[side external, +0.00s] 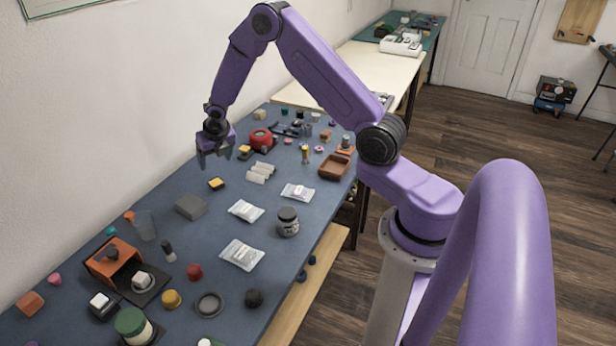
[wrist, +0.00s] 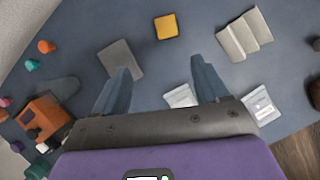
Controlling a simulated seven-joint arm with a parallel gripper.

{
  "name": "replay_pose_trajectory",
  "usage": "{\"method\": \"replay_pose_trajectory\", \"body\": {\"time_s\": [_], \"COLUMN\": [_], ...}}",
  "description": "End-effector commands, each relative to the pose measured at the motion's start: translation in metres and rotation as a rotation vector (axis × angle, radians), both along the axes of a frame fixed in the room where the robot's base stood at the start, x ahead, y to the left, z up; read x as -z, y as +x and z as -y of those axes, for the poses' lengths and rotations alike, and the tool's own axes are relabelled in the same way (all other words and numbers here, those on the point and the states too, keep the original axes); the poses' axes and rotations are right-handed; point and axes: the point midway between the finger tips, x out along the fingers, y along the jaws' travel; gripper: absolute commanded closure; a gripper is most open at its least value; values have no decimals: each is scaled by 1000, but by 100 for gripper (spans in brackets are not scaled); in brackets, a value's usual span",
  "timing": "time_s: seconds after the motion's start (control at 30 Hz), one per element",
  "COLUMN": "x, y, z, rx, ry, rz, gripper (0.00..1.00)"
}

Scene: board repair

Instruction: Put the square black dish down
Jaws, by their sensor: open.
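A small square black dish (side external: 217,186) lies on the blue bench mat, left of the white packets, with a yellow-orange square filling most of its top. In the wrist view the yellow square (wrist: 166,27) shows beyond my fingertips, and little of the dark rim can be made out. My gripper (side external: 214,158) is above the mat, apart from the dish.
A grey block (side external: 191,207) lies near the dish; it also shows in the wrist view (wrist: 120,60). Bare mat surrounds the dish.

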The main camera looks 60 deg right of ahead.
Motion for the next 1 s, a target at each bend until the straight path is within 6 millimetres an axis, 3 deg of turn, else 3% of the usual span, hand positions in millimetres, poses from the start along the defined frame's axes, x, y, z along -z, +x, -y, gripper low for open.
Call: {"method": "replay_pose_trajectory", "body": {"time_s": [0.13, 0.27, 0.4, 0.53, 0.77, 0.9, 1.0], "x": [-36, -67, -96, -118, -146, -155, -159], "y": [-24, -62, -114, -169, -277, -341, -376], "z": [-51, -96, -136, -163, -183, -178, -170], "rx": [160, 352, 557, 748, 1087, 1284, 1399], "ry": [87, 181, 273, 347, 433, 449, 446], "rz": [14, 11, -5, -31, -98, -139, -161], "gripper": [26, 26, 26, 26, 26, 26, 26]}}
